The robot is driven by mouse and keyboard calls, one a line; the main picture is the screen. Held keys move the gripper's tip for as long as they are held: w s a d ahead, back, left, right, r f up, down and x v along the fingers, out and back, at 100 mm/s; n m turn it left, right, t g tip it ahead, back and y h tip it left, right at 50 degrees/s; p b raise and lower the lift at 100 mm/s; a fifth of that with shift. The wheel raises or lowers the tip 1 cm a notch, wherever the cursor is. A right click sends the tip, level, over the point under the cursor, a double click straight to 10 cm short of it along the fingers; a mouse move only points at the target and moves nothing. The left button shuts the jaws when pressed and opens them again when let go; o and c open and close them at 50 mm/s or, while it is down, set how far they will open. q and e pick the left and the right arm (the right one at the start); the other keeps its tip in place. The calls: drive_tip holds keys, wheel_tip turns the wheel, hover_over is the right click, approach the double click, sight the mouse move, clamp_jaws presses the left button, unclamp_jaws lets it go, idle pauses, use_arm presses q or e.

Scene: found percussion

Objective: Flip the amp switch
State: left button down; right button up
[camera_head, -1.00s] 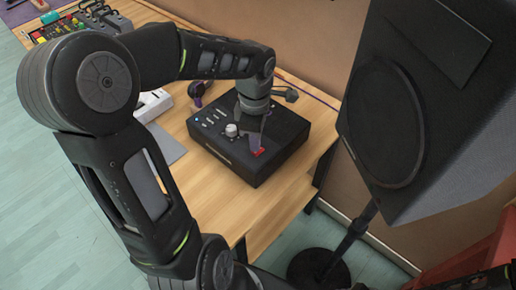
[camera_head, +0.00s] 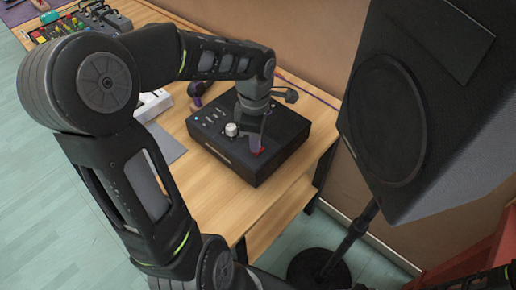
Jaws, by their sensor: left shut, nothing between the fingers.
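The amp (camera_head: 230,160) is a black box on the wooden table, with a silver knob (camera_head: 231,130) and small light controls on its top. A small red switch (camera_head: 258,152) sits near the front right of its top. My left gripper (camera_head: 256,148) points down over the amp and is shut and empty, its tips right at the red switch. The tips partly cover the switch, so I cannot tell whether they touch it or which way it is set. My right gripper is not in view.
A large black speaker (camera_head: 430,110) on a stand with a round base (camera_head: 318,268) stands to the right of the table. A mixer (camera_head: 80,22) lies at the far left.

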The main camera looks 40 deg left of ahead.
use_arm(q)
drive_tip(key=shift+f+b, duration=0.55)
drive_tip(key=shift+f, duration=0.05)
idle(0.3)
drive_tip(key=shift+r+p, duration=2.35)
drive_tip(key=shift+r, duration=1.2)
